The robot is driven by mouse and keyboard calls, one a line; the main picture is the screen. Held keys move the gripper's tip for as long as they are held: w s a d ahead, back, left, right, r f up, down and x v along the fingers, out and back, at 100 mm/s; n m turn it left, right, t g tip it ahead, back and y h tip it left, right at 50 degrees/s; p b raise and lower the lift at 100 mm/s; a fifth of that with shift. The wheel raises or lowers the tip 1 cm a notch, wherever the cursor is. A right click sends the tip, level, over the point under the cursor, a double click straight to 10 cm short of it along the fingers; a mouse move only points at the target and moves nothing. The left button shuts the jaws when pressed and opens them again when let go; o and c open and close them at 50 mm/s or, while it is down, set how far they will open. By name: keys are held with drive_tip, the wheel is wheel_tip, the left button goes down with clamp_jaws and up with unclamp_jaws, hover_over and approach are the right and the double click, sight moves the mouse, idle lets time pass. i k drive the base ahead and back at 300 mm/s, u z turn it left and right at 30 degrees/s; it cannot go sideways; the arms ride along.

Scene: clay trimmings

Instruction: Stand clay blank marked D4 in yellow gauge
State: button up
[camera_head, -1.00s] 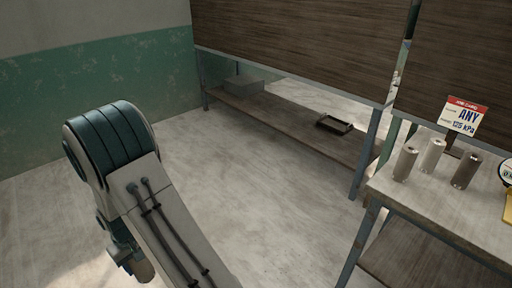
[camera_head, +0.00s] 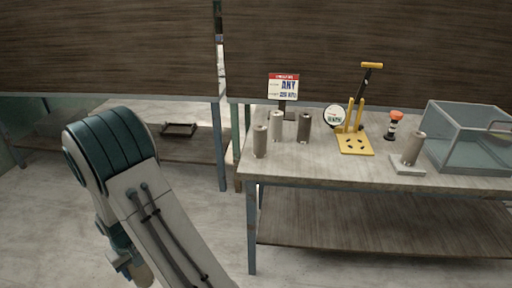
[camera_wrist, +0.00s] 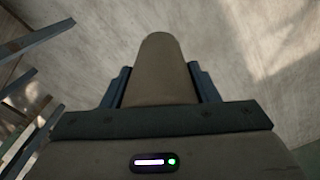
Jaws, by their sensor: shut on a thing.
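My gripper (camera_wrist: 163,90) is shut on a brown-grey clay cylinder (camera_wrist: 160,60), seen in the wrist view with the floor beyond it. No mark on the held cylinder can be read. In the head view my arm is at the left, away from the table, and its fingers are not clearly visible there. The yellow gauge (camera_head: 357,143) stands on the table, with a yellow base plate, upright posts, a lever with a yellow handle and a round dial (camera_head: 334,116) to its left. No cylinder stands in the gauge.
Several clay cylinders stand on the table (camera_head: 300,168): three at the left (camera_head: 260,141) near a sign (camera_head: 284,87), one on a pale pad (camera_head: 408,170) at the right. An orange-topped object (camera_head: 393,124) and a clear box (camera_head: 470,140) are also there. A low shelf (camera_head: 200,150) stands behind.

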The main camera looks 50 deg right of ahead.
sight(355, 145)
drive_tip(key=z, duration=1.35)
